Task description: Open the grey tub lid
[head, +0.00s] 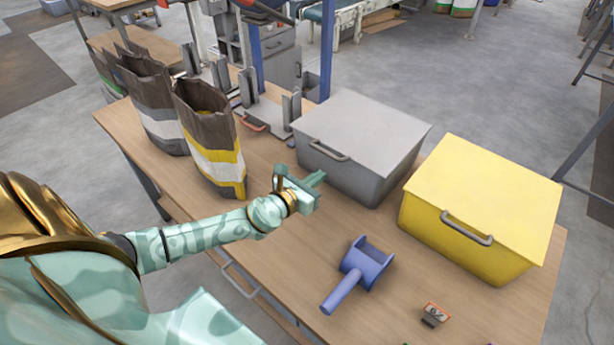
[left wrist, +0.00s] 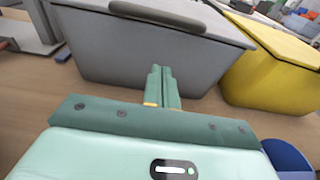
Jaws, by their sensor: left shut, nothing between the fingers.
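The grey tub (head: 365,182) stands on the wooden table with its flat grey lid (head: 365,128) lying closed on top. A grey bar handle (head: 328,151) sits at the lid's front edge; in the left wrist view the handle (left wrist: 157,16) crosses the top of the picture. My left gripper (head: 318,178) is in front of the tub's lower left front, below the handle. Its fingers (left wrist: 162,88) are together and empty, pointing at the tub's front wall. I cannot tell from these views if the tips touch it. My right gripper is not in view.
A yellow tub (head: 480,205) with a grey handle stands to the right of the grey tub. A blue scoop (head: 358,274) lies in front. Open paper bags (head: 210,140) stand at the left, and a metal fixture (head: 265,112) is behind. Bare table lies around the scoop.

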